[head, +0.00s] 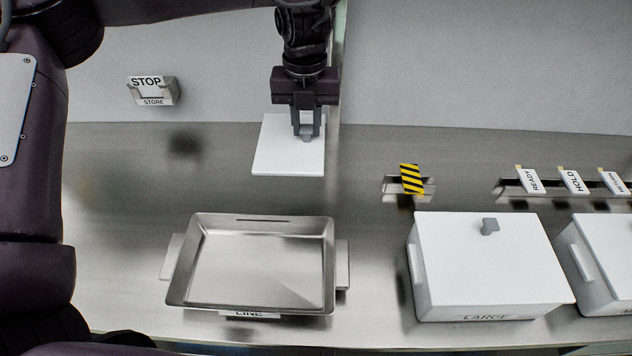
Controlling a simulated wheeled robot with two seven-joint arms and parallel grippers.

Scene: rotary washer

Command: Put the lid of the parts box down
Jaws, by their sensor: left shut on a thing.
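A flat white lid (283,156) with a small grey knob (306,134) is in the upper middle of the head view. My left gripper (307,128) points down and is shut on the knob of this lid. The lid looks level; I cannot tell for sure whether it touches the steel counter or hangs above it. A white box marked LARGE (492,268) stands at the right with a white lid and grey knob on top. A second white box (606,262) beside it is cut off by the frame edge. My right gripper is not in view.
An empty metal tray (262,264) marked LINE lies front-centre on the counter (110,215). A STOP/STORE sign holder (153,90) is on the back wall. A yellow-black striped tag (411,179) and READY, HOLD tags (530,179) stand at the back right.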

